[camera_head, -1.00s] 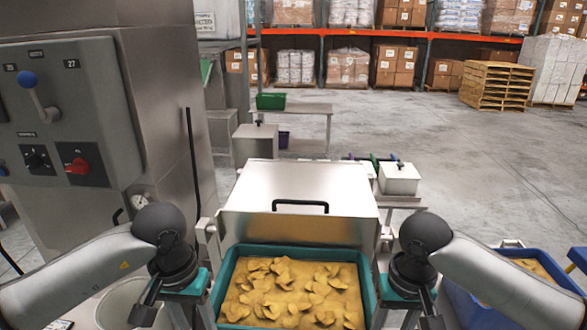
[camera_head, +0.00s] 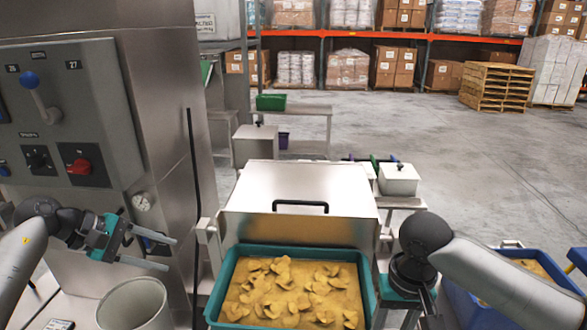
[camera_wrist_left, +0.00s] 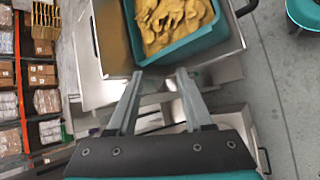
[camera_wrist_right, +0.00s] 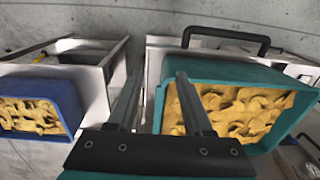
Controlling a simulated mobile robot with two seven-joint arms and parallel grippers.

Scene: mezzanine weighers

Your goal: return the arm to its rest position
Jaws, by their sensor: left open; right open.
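My left gripper (camera_head: 156,252) is at the left of the head view, in front of the steel control cabinet. Its two fingers are spread and empty, pointing right. In the left wrist view its fingers (camera_wrist_left: 155,88) are apart with nothing between them. My right arm comes in from the right, and its gripper (camera_head: 428,318) points down beside the right end of the teal tray, partly cut off by the frame. In the right wrist view its fingers (camera_wrist_right: 157,90) are apart and empty. The teal tray (camera_head: 367,285) holds yellow chips and stands before the steel lidded box (camera_head: 300,192).
The control cabinet (camera_head: 165,110) with knobs stands close on the left. A round pale bin (camera_head: 135,300) is below my left gripper. A blue crate (camera_head: 470,308) of chips is at lower right. Benches and a wooden pallet (camera_head: 497,86) stand farther back on open floor.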

